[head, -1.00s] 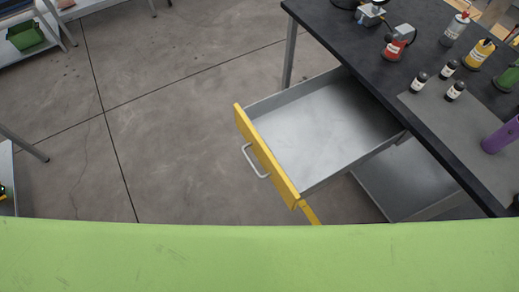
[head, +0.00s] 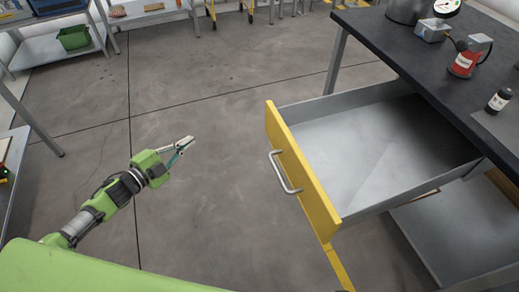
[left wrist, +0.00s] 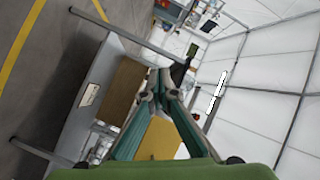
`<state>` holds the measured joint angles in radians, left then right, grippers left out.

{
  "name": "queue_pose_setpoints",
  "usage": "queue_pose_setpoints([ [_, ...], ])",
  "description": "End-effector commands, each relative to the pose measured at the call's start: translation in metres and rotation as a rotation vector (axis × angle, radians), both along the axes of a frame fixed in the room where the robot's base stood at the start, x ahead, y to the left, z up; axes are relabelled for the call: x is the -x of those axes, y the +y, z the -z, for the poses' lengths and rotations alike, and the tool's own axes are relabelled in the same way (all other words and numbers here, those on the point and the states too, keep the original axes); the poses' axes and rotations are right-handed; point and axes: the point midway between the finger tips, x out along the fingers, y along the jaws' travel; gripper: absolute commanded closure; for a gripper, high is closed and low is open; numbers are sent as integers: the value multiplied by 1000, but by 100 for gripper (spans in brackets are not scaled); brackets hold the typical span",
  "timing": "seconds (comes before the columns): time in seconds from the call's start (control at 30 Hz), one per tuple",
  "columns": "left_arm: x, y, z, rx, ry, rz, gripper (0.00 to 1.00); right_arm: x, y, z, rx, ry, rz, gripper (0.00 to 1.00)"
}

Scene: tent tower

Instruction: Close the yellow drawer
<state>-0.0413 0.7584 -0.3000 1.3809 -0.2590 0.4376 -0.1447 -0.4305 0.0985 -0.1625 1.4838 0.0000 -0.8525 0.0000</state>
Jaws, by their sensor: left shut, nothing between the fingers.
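The yellow drawer (head: 300,172) is pulled far out from under the dark-topped workbench in the head view. Its grey tray looks empty, and a grey bar handle (head: 284,172) is on its yellow front. My left gripper (head: 190,142) is to the left of the drawer front, over the floor and apart from the handle. It is shut and empty. In the left wrist view the gripper's fingers (left wrist: 162,88) meet at the tips, and the drawer is not recognisable there. My right gripper is in neither view.
The workbench (head: 400,42) carries a red bottle (head: 466,60), a small dark bottle (head: 499,101) and a gauge. A shelf with a green bin (head: 74,38) stands at the back left. The concrete floor (head: 215,85) left of the drawer is clear.

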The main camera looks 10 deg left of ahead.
Motion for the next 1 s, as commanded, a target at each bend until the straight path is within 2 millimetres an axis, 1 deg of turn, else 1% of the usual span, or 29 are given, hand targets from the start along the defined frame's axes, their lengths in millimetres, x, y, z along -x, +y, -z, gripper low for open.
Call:
queue_pose_setpoints([
  [0.03, -3, -16, -10, -52, -92, 103, 100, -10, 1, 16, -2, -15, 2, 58],
  [0.1, 4, -41, -39, -112, -199, 235, 100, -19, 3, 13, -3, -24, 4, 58],
  [0.2, 23, -72, -67, -186, -316, 399, 100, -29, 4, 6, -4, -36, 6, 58],
  [0.33, 48, -98, -86, -248, -407, 543, 100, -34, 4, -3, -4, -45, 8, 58],
  [0.43, 59, -108, -93, -271, -439, 596, 100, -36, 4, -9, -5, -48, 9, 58],
  [0.57, 59, -116, -98, -275, -449, 612, 100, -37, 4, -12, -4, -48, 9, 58],
  [0.67, 52, -127, -99, -275, -451, 610, 100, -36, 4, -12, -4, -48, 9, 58],
  [0.77, 42, -143, -100, -273, -452, 608, 100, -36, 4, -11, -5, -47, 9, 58],
  [1.0, 16, -188, -100, -272, -450, 608, 100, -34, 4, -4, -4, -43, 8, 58],
])
